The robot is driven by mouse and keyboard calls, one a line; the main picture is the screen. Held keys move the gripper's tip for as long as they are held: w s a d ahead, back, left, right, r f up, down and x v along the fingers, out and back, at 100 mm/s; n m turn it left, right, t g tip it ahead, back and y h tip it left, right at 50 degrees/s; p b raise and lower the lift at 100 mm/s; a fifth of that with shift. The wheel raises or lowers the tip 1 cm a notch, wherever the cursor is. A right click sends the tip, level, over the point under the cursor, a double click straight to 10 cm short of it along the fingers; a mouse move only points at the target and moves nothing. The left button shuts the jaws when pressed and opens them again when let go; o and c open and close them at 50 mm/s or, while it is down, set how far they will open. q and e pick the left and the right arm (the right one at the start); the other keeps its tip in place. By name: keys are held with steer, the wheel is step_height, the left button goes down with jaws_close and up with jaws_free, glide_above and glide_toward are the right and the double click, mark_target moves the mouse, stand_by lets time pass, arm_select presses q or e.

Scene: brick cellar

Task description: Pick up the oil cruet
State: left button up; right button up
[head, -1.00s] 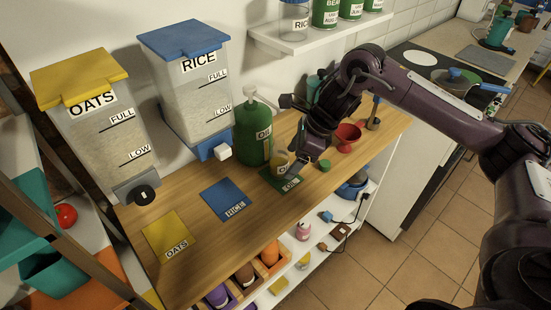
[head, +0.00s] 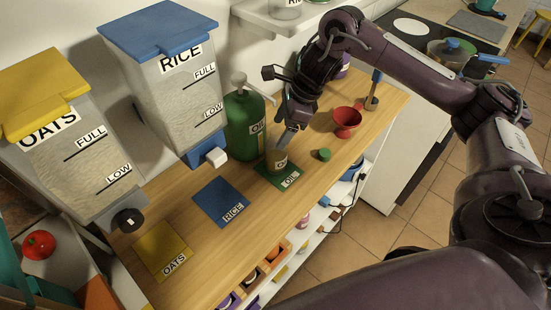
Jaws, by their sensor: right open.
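The oil cruet (head: 278,160), a small amber bottle with a pale label, stands upright on the green OIL mat (head: 291,178). Its top is partly behind my right gripper. My right gripper (head: 281,108) is open, with its fingers spread just above and behind the cruet. One finger comes down close to the cruet's top; I cannot tell whether it touches. A small green cap (head: 324,154) lies on the counter to the right of the cruet. My left gripper is out of view.
A green oil jug (head: 244,125) with a pump stands close behind the cruet. A red funnel (head: 346,121) is to the right. RICE (head: 180,95) and OATS (head: 75,150) dispensers stand left. The wooden counter (head: 215,262) is bare near its front edge.

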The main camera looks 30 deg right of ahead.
mark_target(281, 133)
steer(key=x, duration=0.1)
steer(key=p+x, duration=0.1)
steer(key=x, duration=0.1)
steer(key=shift+s+f+p, duration=0.25)
steer(key=shift+p, duration=0.1)
steer(key=shift+f, duration=0.25)
steer(key=shift+c, duration=0.7)
steer(key=c, duration=0.5)
steer(key=shift+w, duration=0.1)
steer(key=c, duration=0.9)
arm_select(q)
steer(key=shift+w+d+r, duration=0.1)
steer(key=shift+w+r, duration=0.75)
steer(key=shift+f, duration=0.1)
arm_select(e)
steer(key=shift+r, duration=0.1)
